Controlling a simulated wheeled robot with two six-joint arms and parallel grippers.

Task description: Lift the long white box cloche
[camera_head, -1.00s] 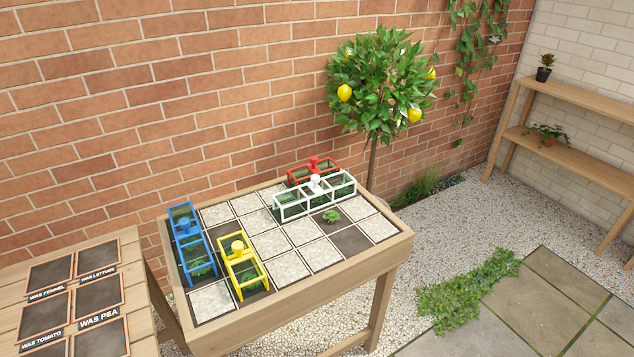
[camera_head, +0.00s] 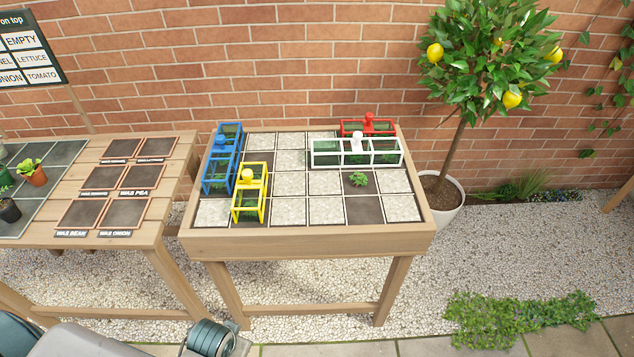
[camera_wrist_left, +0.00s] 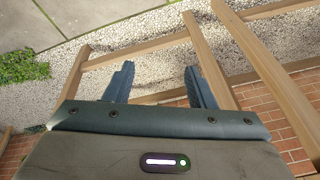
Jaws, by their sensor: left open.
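The long white box cloche (camera_head: 326,158) stands on the raised wooden planting table (camera_head: 310,240), toward its back right in the head view. It has a white frame, clear panes with green inside, and a round white knob on top. My left gripper (camera_wrist_left: 160,82) shows in the left wrist view with its two fingers wide apart and nothing between them. It is away from the cloche, which is not in that view. My right gripper is in neither view.
A red cloche (camera_head: 378,128) stands close behind the white one. A blue cloche (camera_head: 217,175) and a yellow cloche (camera_head: 240,207) stand at the left. A small green plant (camera_head: 358,179) sits uncovered in front. A lemon tree (camera_head: 455,140) rises right of the table.

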